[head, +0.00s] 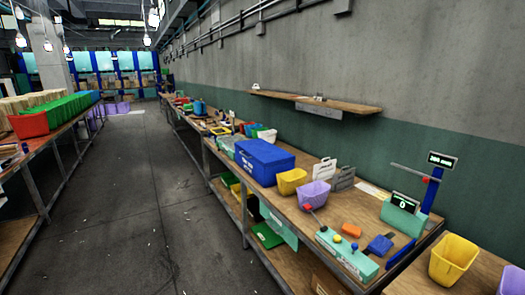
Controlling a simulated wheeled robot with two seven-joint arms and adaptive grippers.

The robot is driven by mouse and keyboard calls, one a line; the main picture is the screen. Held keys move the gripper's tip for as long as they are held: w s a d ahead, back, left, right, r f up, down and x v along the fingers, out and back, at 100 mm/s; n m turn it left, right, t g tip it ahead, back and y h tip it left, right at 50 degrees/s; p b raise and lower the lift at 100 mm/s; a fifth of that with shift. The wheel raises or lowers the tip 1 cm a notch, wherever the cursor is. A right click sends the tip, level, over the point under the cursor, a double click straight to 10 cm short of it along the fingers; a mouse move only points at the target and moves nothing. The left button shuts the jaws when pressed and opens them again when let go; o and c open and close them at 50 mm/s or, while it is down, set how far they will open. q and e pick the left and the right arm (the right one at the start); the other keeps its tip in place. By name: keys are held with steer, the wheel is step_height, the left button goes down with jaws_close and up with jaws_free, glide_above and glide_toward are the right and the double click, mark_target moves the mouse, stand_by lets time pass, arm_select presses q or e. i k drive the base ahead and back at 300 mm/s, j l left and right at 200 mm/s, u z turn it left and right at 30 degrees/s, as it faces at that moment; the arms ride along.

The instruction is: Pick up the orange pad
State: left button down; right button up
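The orange pad (351,230) lies flat on the wooden workbench on the right. It is small, with a green control box with coloured knobs (346,256) just in front of it. A blue pad or scoop-like piece (380,245) lies a little to its right. A teal device with a dark display (402,211) stands behind it to the right. Neither of my grippers is in view.
A purple basket (315,195), a yellow bin (291,181) and a large blue crate (263,160) stand left along the bench (283,214). A yellow bucket (452,260) stands at the right. A blue post with a display (432,190) rises behind. The floor aisle (140,200) is clear.

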mark_target(353, 231)
steer(key=i+j+z, duration=0.45)
steer(key=i+j, duration=0.2)
steer(key=i+j+z, duration=0.5)
steer(key=i+j, duration=0.25)
steer(key=j, duration=0.15)
